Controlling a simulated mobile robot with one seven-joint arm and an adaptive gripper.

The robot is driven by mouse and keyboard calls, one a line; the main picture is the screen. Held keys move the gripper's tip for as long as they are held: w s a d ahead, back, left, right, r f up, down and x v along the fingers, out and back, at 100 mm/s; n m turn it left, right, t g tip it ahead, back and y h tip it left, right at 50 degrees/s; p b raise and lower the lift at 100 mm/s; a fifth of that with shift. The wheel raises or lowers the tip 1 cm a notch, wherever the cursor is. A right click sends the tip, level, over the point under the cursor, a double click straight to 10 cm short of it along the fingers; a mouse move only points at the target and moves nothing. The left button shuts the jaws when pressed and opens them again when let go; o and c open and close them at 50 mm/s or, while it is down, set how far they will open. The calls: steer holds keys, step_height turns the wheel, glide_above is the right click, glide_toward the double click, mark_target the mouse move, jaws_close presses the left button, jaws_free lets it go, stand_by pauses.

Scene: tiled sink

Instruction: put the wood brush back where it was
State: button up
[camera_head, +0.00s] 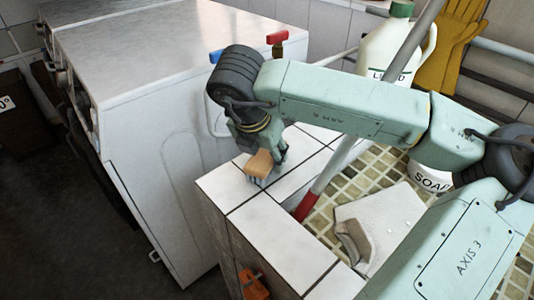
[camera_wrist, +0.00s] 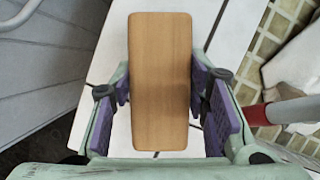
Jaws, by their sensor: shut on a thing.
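The wood brush (camera_head: 260,165) has a tan wooden block back and grey bristles pointing down. It is at the white tiled corner of the sink surround, with its bristles at or just above the tiles; I cannot tell if they touch. In the wrist view the brush (camera_wrist: 160,80) lies lengthwise between the purple pads of my gripper (camera_wrist: 163,98). My gripper (camera_head: 266,160) is shut on the brush from above, and its fingers are partly hidden in the head view.
A white machine (camera_head: 150,80) stands left of the tiled ledge (camera_head: 275,225). A red-ended pole (camera_head: 307,205) leans close on the right. A white cloth-like item (camera_head: 380,225), a soap container (camera_head: 430,178), a liquid bottle (camera_head: 385,50) and yellow gloves (camera_head: 450,45) are further right.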

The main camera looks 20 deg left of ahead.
steer(key=shift+f, duration=0.75)
steer(key=shift+f, duration=0.25)
steer(key=o, duration=1.3)
steer(key=shift+o, duration=0.2)
steer(key=shift+r, duration=0.15)
steer(key=shift+r+p, duration=0.25)
steer(key=shift+p, duration=0.05)
steer(key=b+v, duration=0.2)
steer(key=v, duration=0.9)
steer(key=shift+s+r, duration=0.2)
steer(key=shift+r, duration=0.05)
